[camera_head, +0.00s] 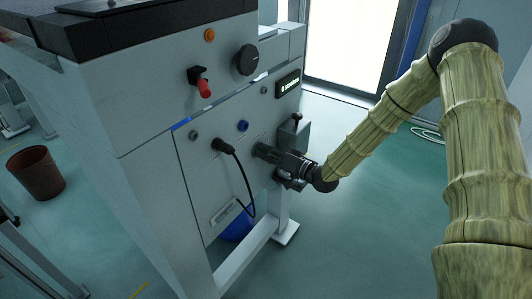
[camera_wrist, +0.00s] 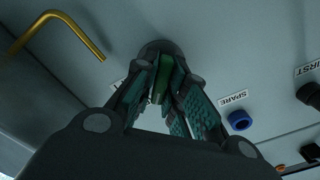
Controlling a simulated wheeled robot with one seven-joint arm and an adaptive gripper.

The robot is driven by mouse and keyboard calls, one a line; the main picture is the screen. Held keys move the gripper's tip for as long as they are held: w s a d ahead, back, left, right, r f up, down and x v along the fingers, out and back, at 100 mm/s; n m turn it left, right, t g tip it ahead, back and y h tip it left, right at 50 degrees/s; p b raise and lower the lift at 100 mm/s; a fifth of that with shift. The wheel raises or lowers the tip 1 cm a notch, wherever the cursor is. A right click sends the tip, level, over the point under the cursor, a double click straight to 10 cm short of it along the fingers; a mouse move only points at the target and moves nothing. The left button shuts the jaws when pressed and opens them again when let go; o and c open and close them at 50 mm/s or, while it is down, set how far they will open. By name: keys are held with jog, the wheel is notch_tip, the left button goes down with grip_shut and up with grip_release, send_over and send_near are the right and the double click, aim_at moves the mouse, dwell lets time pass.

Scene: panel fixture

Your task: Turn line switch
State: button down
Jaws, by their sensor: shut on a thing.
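My gripper (camera_head: 264,151) reaches the front of the grey panel (camera_head: 190,160) from the right. In the wrist view, my gripper (camera_wrist: 170,88) has its fingers closed around a green, narrow switch handle (camera_wrist: 161,72), which I take to be the line switch. The handle stands out from a dark round base (camera_wrist: 158,48) on the panel. The fingers cover much of the handle. A label beside it is mostly hidden, so its word cannot be read. In the head view my gripper hides the switch.
A blue-ringed socket (camera_wrist: 239,120) labelled SPARE and a black plug (camera_head: 222,146) with a hanging cable are near my gripper. A red-tipped switch (camera_head: 203,87) and black knob (camera_head: 247,60) are higher up. A brass hook-shaped bar (camera_wrist: 62,22) shows in the wrist view.

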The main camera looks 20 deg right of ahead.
jog(key=shift+w+d+r, duration=0.2)
jog(key=shift+d, duration=0.05)
jog(key=c, duration=1.5)
grip_release()
jog(key=shift+d, duration=0.1)
jog(key=shift+f, duration=0.15)
jog(key=shift+s+a, duration=0.1)
jog(key=shift+a, duration=0.15)
jog(key=v, duration=1.2)
jog(key=shift+d, duration=0.15)
